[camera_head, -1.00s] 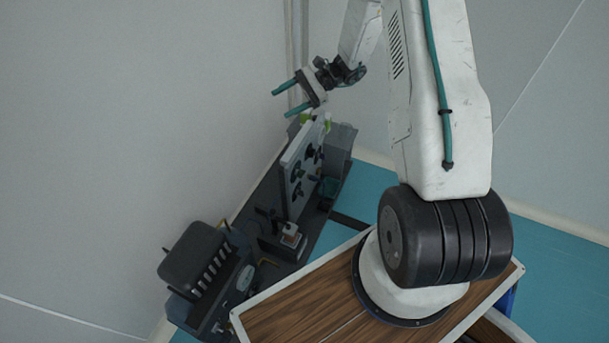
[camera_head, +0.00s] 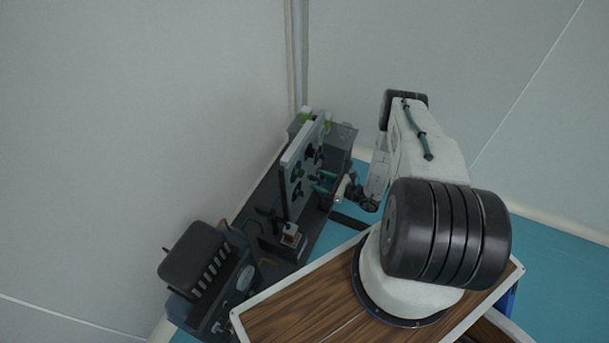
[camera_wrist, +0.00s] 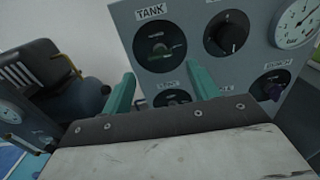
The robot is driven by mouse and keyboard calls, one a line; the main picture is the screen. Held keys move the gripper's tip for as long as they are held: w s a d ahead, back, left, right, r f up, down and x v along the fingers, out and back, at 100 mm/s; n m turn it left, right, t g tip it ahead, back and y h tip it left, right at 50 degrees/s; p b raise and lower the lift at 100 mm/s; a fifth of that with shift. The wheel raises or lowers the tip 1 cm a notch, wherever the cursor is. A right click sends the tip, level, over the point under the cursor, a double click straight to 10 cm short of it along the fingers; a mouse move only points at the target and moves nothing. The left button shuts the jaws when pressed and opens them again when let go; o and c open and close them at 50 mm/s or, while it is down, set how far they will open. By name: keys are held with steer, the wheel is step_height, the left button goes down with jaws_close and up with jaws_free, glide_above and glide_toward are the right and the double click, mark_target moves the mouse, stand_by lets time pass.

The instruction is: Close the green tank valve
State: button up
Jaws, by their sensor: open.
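The valve labelled TANK (camera_wrist: 158,38) is a dark round fitting with faint green marks at the top left of the grey panel (camera_wrist: 196,60) in the wrist view. Its handle's position is too dark to tell. My gripper (camera_wrist: 160,60) has two teal fingers spread apart and empty. They point at the panel, with the TANK valve ahead between and above them. Contact with the panel cannot be told. In the head view my gripper (camera_head: 325,184) is low beside the front of the upright panel (camera_head: 291,160), whose knobs are small and dark there.
A black knob (camera_wrist: 227,34), a white gauge (camera_wrist: 295,24), a lower valve (camera_wrist: 172,98) and a purplish knob (camera_wrist: 271,88) share the panel. A dark machine (camera_head: 194,255) stands at the bench's near end. Blue floor (camera_head: 545,250) is open at right.

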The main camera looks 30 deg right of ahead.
mark_target(301, 173)
steer(key=x, duration=0.7)
steer(key=shift+w+a, duration=0.15)
steer(key=shift+a, duration=0.05)
steer(key=c, duration=1)
